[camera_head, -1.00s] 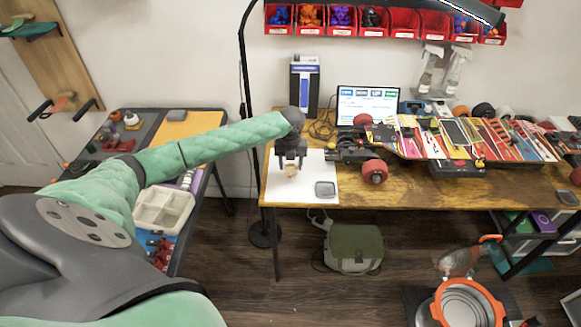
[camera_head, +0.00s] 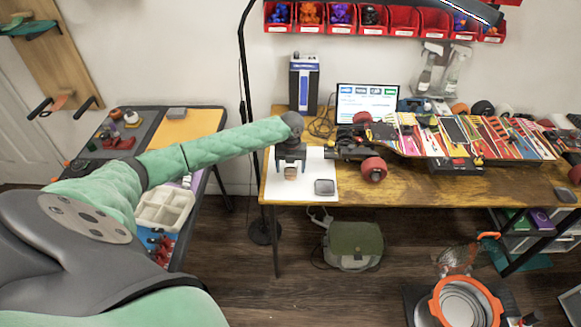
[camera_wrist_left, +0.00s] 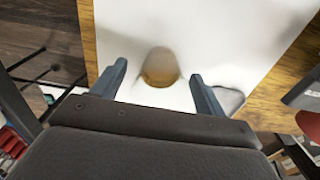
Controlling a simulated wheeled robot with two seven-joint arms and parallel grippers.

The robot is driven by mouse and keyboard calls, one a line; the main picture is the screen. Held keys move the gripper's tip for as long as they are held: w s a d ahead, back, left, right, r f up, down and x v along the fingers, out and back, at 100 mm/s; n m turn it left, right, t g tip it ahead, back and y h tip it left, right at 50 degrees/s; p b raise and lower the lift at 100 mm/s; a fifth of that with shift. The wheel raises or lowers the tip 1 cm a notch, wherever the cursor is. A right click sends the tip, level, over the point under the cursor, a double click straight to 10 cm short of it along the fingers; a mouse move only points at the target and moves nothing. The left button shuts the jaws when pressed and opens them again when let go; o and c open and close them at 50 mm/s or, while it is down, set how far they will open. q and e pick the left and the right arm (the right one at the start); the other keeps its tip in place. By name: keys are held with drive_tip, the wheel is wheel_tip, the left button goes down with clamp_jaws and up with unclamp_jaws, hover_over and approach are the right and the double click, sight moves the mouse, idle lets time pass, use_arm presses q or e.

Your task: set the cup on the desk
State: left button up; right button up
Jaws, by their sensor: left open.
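The cup (camera_head: 290,173), small and brownish, is at the white sheet (camera_head: 325,169) on the left end of the wooden desk (camera_head: 420,190). My left gripper (camera_head: 291,168) points down over it and partly hides it in the head view. In the left wrist view the cup (camera_wrist_left: 160,66) appears between the spread fingers of my left gripper (camera_wrist_left: 159,72), with a gap on both sides. It appears upright; its contact with the sheet is hard to confirm. My right gripper is not in view.
A small grey box (camera_head: 324,187) lies on the sheet, right of the cup. A black lamp pole (camera_head: 243,70) rises left of the desk. Bare sheet surrounds the cup.

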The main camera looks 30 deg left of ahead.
use_arm(q)
drive_tip(key=shift+r, duration=0.45)
wheel_tip(320, 180, up, 11)
drive_tip(key=b, duration=0.3)
drive_tip(key=shift+r, duration=0.2)
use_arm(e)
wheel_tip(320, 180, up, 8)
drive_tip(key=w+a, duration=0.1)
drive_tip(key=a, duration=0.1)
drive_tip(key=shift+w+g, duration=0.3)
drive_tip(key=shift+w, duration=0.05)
use_arm(q)
drive_tip(key=shift+d+f, duration=0.1)
